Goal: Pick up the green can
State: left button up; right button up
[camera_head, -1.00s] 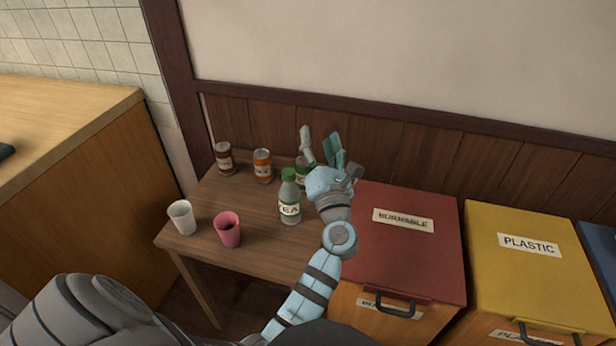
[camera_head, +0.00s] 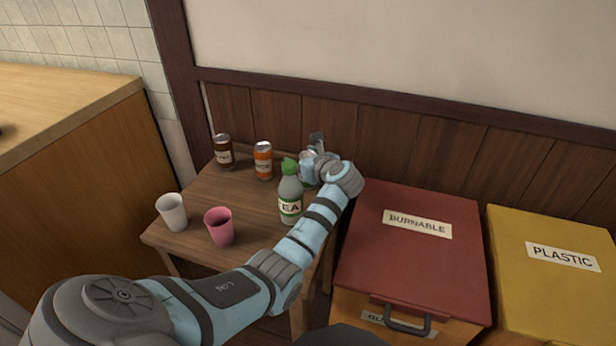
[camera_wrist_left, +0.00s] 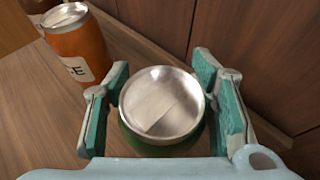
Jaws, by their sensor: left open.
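The green can (camera_wrist_left: 140,145) stands upright between the two fingers of my left gripper (camera_head: 316,145) in the left wrist view. Its silver lid faces the camera and a strip of green side shows below. My left gripper (camera_wrist_left: 165,80) is open, with a finger on each side of the can. In the head view the gripper is at the back right of the small wooden table (camera_head: 217,193); it and my wrist hide most of the can. My right gripper is not in view.
A green-capped tea bottle (camera_head: 290,190) stands just in front of my left gripper. An orange can (camera_head: 263,161) and a brown can (camera_head: 223,152) stand to the left. White cup (camera_head: 172,212) and pink cup (camera_head: 219,227) are nearer. Red burnable bin (camera_head: 400,260) is at right.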

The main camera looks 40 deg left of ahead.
pick_arm(q)
jog(key=shift+w+a+f, duration=0.1)
jog(key=shift+a+f, duration=0.05)
jog(key=shift+c, duration=0.8)
jog(key=c, duration=0.8)
